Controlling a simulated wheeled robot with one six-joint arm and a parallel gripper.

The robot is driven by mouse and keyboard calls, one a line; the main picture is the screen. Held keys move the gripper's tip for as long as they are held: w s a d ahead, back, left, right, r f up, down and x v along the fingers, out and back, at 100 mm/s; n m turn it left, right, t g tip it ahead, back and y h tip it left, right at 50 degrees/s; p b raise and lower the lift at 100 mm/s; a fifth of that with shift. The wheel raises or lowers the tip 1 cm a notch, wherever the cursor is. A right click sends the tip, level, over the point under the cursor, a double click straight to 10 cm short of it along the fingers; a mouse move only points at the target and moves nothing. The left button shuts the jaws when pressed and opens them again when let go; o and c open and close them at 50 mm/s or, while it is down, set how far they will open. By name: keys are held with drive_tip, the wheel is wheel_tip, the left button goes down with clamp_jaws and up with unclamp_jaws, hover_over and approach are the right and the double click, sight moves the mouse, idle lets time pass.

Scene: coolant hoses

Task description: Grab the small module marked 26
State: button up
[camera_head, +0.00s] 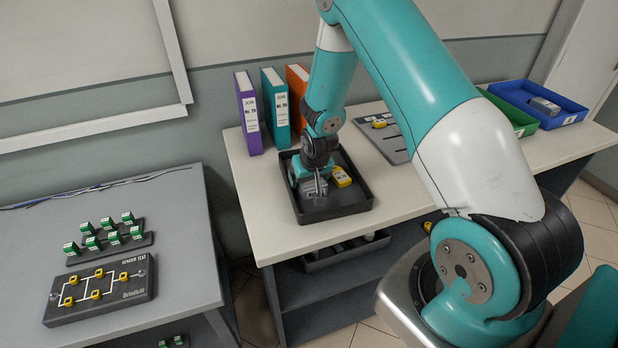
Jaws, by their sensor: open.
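My gripper (317,192) is open and points down into a black tray (350,208) on the white-topped bench. A yellow module (341,176) with a pale patch lies in the tray just right of the gripper. A grey block shape sits right at the fingers, partly hidden, and I cannot tell whether the fingers touch it. No number 26 can be read on any module at this size.
Purple, teal and orange binders (248,115) stand behind the tray. A grey panel (385,136) with small parts, a green bin (512,115) and a blue bin (545,100) lie right.

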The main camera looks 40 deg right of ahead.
drive_tip(key=shift+c, duration=0.4)
drive_tip(key=c, duration=0.7)
drive_tip(key=shift+c, duration=0.9)
drive_tip(key=shift+r, duration=0.1)
